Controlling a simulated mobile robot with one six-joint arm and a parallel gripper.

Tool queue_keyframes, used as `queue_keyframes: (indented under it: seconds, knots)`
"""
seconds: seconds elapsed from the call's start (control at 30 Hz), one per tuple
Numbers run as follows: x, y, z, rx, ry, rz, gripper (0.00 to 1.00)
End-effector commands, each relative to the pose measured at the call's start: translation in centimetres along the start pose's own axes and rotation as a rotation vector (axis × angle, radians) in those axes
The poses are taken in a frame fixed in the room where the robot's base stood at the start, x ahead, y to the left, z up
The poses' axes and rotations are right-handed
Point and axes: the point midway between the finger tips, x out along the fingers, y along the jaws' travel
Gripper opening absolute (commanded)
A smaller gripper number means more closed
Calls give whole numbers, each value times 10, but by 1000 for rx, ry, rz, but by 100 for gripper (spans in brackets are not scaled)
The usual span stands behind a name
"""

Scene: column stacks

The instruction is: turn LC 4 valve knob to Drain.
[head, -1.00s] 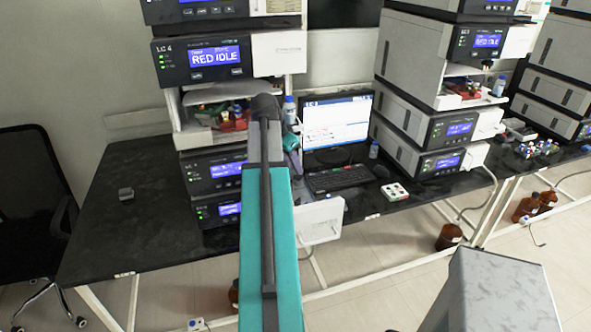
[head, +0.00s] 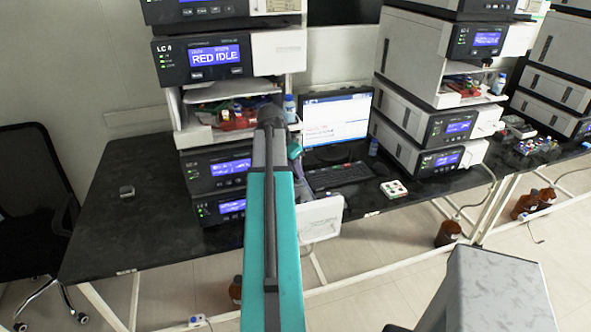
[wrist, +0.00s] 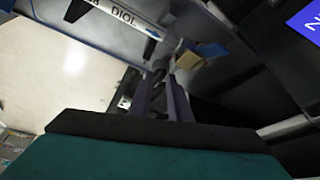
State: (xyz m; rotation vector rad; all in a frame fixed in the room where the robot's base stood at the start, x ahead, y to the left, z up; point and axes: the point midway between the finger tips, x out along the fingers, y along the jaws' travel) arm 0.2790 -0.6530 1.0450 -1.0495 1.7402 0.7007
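The LC 4 stack (head: 217,56) stands on the dark bench in the head view, with a lit display reading RED IDLE. My arm covers part of its open bay (head: 236,115), and I cannot make out the valve knob or its Drain mark there. In the wrist view, the two dark purple fingers of my gripper (wrist: 160,85) stand apart. A small dark part (wrist: 158,74) shows between or just behind the tips; I cannot tell whether it is the knob or whether the fingers touch it. A tan block (wrist: 188,60) is right beside the tips.
In the wrist view, a pale column marked DIOL (wrist: 122,14) lies close ahead at upper left. In the head view, a monitor (head: 335,118) and keyboard (head: 338,175) stand right of the stack. The bench left of it is mostly clear. A chair (head: 35,185) is at far left.

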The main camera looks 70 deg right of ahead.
Motion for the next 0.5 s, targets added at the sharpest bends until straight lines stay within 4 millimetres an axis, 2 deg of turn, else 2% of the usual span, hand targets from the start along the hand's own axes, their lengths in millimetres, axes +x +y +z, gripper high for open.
queue_keyframes:
  seconds: [0.03,0.1,0.5]
  knots:
    - [0,0,0,0,0,0,8]
    - [0,0,0,0,0,0,0]
    - [0,0,1,-21,-1,-10,0]
